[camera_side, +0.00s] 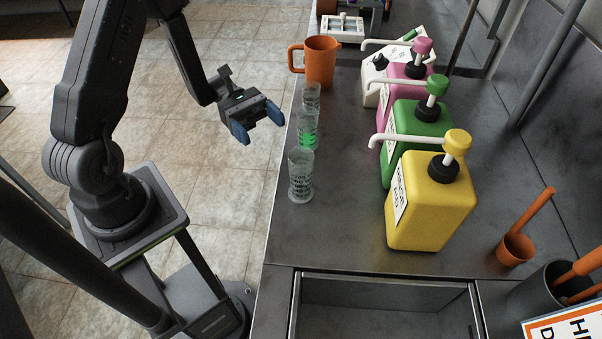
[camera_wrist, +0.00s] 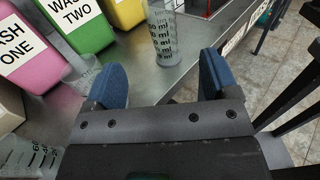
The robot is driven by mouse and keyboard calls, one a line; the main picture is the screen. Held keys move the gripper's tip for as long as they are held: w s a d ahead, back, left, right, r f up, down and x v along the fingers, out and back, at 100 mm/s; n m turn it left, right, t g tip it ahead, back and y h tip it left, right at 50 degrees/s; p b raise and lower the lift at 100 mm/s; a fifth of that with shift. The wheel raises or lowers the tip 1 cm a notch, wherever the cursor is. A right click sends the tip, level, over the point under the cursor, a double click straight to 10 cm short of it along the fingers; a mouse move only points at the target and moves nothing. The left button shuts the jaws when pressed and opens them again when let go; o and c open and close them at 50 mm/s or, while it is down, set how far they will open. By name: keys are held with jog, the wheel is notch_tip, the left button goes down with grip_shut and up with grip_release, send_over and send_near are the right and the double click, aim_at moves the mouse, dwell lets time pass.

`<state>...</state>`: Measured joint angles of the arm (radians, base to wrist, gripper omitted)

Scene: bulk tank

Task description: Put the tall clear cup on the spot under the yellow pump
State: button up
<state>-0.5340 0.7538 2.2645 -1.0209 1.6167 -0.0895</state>
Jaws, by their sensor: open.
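Three clear cups stand upright in a row along the left edge of the bench in the side view. The nearest cup (camera_side: 300,175) looks the tallest and has dark printed marks; it also shows ahead in the wrist view (camera_wrist: 163,38). Behind it stand a middle cup (camera_side: 307,128) and a far cup (camera_side: 311,95). The yellow pump (camera_side: 456,145) tops a yellow jug (camera_side: 435,205), its spout reaching left over bare bench; no marked spot is visible. My gripper (camera_side: 258,123) is open and empty, left of the cups beyond the bench edge; its blue fingers (camera_wrist: 160,82) touch nothing.
Green (camera_side: 405,120) and pink (camera_side: 392,95) pump jugs stand behind the yellow one. An orange jug (camera_side: 319,65) stands beyond the cups. A sink (camera_side: 385,305) opens at the front, with an orange scoop (camera_side: 516,248) to its right. Bench between cups and jugs is clear.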

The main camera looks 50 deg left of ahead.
aim_at(301, 166)
jog(key=d, duration=1.3)
jog(key=shift+s+d+f, duration=0.15)
jog(key=shift+d+f, duration=0.15)
jog(key=c, duration=1.1)
jog(key=shift+o, duration=0.2)
